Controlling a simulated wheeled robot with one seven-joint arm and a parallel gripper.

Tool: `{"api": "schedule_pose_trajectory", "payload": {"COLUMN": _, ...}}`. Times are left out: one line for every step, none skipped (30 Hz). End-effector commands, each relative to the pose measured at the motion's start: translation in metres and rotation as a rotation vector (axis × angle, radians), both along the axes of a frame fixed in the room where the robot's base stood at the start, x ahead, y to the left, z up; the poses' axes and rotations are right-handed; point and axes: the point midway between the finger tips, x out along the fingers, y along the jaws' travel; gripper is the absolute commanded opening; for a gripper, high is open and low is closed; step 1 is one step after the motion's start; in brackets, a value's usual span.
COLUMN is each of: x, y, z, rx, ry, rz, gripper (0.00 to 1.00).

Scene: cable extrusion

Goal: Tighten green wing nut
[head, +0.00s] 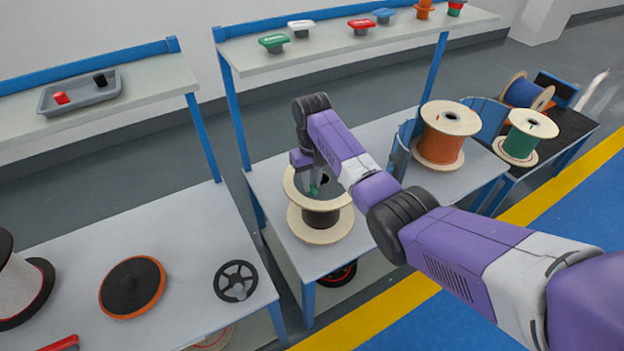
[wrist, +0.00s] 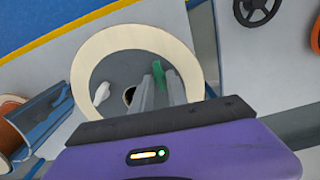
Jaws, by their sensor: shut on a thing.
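The green wing nut (head: 313,190) sits on the top face of the cream-flanged spool (head: 320,237) with dark winding, which stands on the middle workbench. In the wrist view the green wing nut (wrist: 158,72) shows at the tips of my gripper's fingers, off-centre on the grey disk inside the cream flange. My gripper (head: 311,184) points down over the spool and is shut on the green wing nut; the fingers (wrist: 160,80) hide part of it. A small white piece (wrist: 101,93), maybe another wing nut, lies on the other side of the dark centre hole (wrist: 128,95).
An orange spool (head: 443,133) and a green spool (head: 530,135) stand to the right. A shelf above holds several colored parts, including a green one (head: 274,43). A black handwheel (head: 236,281) lies on the left bench. A grey tray (head: 80,93) sits on the left shelf.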

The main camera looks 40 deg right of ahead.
Motion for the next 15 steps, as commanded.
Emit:
{"api": "schedule_pose_trajectory", "payload": {"x": 0.0004, "y": 0.0013, "z": 0.0032, "rx": 0.001, "ry": 0.001, "rz": -0.042, "gripper": 0.0}}
{"api": "schedule_pose_trajectory", "payload": {"x": 0.0005, "y": 0.0014, "z": 0.0033, "rx": 0.0, "ry": 0.001, "rz": -0.069, "gripper": 0.0}}
{"api": "schedule_pose_trajectory", "payload": {"x": 0.0005, "y": 0.0013, "z": 0.0033, "rx": 0.001, "ry": 0.0, "rz": -0.108, "gripper": 0.0}}
{"api": "schedule_pose_trajectory", "payload": {"x": 0.0006, "y": 0.0013, "z": 0.0031, "rx": 0.0, "ry": 0.0, "rz": -0.136, "gripper": 0.0}}
{"api": "schedule_pose_trajectory", "payload": {"x": 0.0007, "y": 0.0014, "z": 0.0031, "rx": 0.0, "ry": 0.0, "rz": -0.165, "gripper": 0.0}}
{"api": "schedule_pose_trajectory", "payload": {"x": 0.0009, "y": 0.0017, "z": 0.0031, "rx": 0.001, "ry": 0.0, "rz": -0.202, "gripper": 0.0}}
{"api": "schedule_pose_trajectory", "payload": {"x": 0.001, "y": 0.0015, "z": 0.003, "rx": 0.001, "ry": 0.0, "rz": -0.232, "gripper": 0.0}}
{"api": "schedule_pose_trajectory", "payload": {"x": 0.0009, "y": 0.0013, "z": 0.003, "rx": 0.0, "ry": 0.0, "rz": -0.261, "gripper": 0.0}}
{"api": "schedule_pose_trajectory", "payload": {"x": 0.001, "y": 0.0016, "z": 0.0029, "rx": 0.001, "ry": 0.0, "rz": -0.299, "gripper": 0.0}}
{"api": "schedule_pose_trajectory", "payload": {"x": 0.0011, "y": 0.0018, "z": 0.0028, "rx": 0.001, "ry": 0.0, "rz": -0.327, "gripper": 0.0}}
{"api": "schedule_pose_trajectory", "payload": {"x": 0.0011, "y": 0.0017, "z": 0.0026, "rx": 0.0, "ry": 0.0, "rz": -0.355, "gripper": 0.0}}
{"api": "schedule_pose_trajectory", "payload": {"x": 0.0011, "y": 0.0014, "z": 0.0024, "rx": 0.001, "ry": 0.0, "rz": -0.394, "gripper": 0.0}}
{"api": "schedule_pose_trajectory", "payload": {"x": 0.0013, "y": 0.0017, "z": 0.0024, "rx": 0.001, "ry": 0.0, "rz": -0.423, "gripper": 0.0}}
{"api": "schedule_pose_trajectory", "payload": {"x": 0.0014, "y": 0.0018, "z": 0.0023, "rx": 0.0, "ry": -0.001, "rz": -0.451, "gripper": 0.0}}
{"api": "schedule_pose_trajectory", "payload": {"x": 0.0016, "y": 0.0017, "z": 0.0023, "rx": -0.001, "ry": -0.001, "rz": -0.489, "gripper": 0.0}}
